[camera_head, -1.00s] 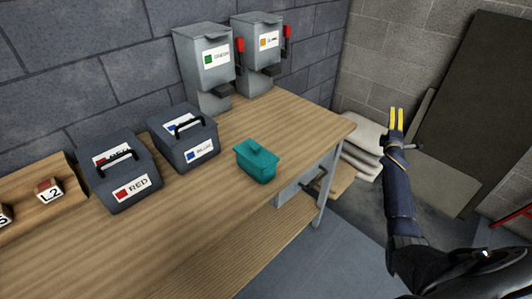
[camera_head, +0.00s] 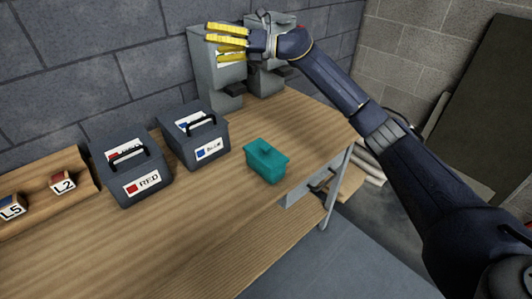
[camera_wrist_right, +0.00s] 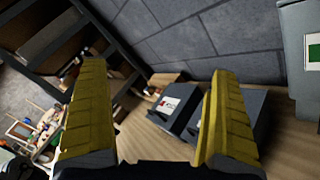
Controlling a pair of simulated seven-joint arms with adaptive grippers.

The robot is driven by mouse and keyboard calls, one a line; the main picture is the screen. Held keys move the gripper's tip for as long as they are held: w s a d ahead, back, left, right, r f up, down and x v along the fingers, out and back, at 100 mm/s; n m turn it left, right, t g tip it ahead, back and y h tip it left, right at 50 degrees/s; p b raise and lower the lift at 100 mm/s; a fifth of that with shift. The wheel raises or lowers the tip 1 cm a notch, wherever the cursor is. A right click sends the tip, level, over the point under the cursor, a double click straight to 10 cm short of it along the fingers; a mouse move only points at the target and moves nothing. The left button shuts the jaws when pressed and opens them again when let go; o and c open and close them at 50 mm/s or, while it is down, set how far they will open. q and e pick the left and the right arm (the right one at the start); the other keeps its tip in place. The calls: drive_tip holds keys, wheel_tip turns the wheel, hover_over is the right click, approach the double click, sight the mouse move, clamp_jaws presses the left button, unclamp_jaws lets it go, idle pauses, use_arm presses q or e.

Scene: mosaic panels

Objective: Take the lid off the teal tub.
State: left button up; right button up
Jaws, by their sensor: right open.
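The teal tub (camera_head: 267,164) stands upright on the wooden table near its right edge. My right gripper (camera_head: 228,42) is open and empty. It is raised in front of the grey dispensers at the back, above and behind the tub, well apart from it. Its yellow fingers also show spread in the right wrist view (camera_wrist_right: 150,115), with nothing between them. The tub does not show in the right wrist view. My left gripper is not in view.
A red-labelled box (camera_head: 128,170) and a blue-labelled box (camera_head: 195,135) stand left of the tub. Two grey dispensers (camera_head: 209,75) stand at the back, partly hidden by my right arm. Marked blocks (camera_head: 62,183) sit on a wooden rack at left. The table front is clear.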

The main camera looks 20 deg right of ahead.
drive_tip(key=s+a+f+n+g+h, duration=0.2)
drive_tip(key=s+a+f+g+h, duration=0.1)
drive_tip(key=s+a+g, duration=0.15)
drive_tip(key=m+g+h, duration=0.2)
drive_tip(key=h, duration=1.2)
approach(265, 147)
drive_tip(key=f, duration=0.6)
drive_tip(key=shift+d+f, duration=0.15)
drive_tip(key=shift+d, duration=0.2)
drive_tip(key=shift+a+f, duration=0.15)
drive_tip(key=shift+f, duration=1.15)
drive_tip(key=shift+a+f, duration=0.15)
drive_tip(key=shift+f, duration=1.15)
drive_tip(key=c, duration=1.1)
